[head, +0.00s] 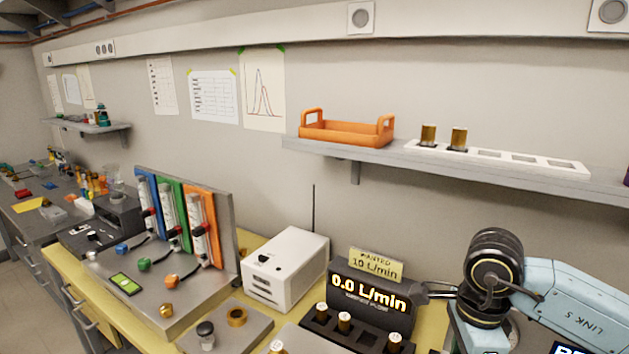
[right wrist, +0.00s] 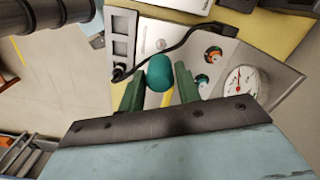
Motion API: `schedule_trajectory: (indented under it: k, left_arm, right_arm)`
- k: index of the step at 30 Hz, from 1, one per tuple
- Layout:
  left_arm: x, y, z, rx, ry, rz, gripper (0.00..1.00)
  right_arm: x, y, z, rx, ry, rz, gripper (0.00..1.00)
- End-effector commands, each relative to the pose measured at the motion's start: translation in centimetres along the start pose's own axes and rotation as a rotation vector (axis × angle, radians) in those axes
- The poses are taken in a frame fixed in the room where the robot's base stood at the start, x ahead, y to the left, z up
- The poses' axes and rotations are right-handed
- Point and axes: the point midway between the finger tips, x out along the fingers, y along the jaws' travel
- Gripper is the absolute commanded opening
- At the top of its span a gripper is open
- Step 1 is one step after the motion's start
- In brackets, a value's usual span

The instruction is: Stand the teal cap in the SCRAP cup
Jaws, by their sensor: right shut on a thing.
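The teal cap (right wrist: 160,73) is in the right wrist view, held between the two green fingers of my right gripper (right wrist: 158,84). The gripper is shut on it, and the cap's rounded end shows past the fingertips. In the head view my right arm comes in from the right, above the bench's right end. The cap cannot be made out there. No cup with a readable SCRAP label shows in either view. My left gripper is in neither view.
A black flow display (head: 370,297) stands left of my right arm, with a white box (head: 285,268) beside it. A valve panel (head: 145,290) is further left. A wall shelf (head: 400,158) holds an orange tray (head: 345,131). The right wrist view shows a dial gauge (right wrist: 245,85).

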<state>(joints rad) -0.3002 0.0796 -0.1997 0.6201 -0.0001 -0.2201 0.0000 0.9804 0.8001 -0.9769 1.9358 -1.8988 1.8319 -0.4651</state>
Motion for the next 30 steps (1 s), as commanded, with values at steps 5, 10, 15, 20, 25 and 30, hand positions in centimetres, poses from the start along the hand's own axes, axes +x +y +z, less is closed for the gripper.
schedule_trajectory:
  k: [5, 10, 15, 20, 25, 30]
  left_arm:
    - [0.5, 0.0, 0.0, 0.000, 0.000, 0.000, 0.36]
    - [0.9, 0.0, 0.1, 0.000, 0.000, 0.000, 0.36]
    - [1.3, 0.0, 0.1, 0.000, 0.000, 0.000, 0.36]
    - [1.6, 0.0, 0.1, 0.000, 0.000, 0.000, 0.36]
    - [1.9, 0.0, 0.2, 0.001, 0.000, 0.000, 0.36]
    - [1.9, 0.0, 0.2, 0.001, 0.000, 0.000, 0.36]
  right_arm:
    - [0.5, -0.2, 0.7, -0.360, 0.000, -0.003, 0.11]
    - [0.9, -0.2, 1.2, -0.710, 0.002, -0.001, 0.11]
    - [1.3, -0.3, 1.8, -1.058, 0.003, -0.001, 0.11]
    - [1.6, -0.3, 2.2, -1.360, 0.005, 0.001, 0.11]
    - [1.9, -0.3, 2.5, -1.586, 0.005, 0.003, 0.11]
    - [1.9, -0.4, 2.6, -1.692, 0.007, 0.005, 0.11]
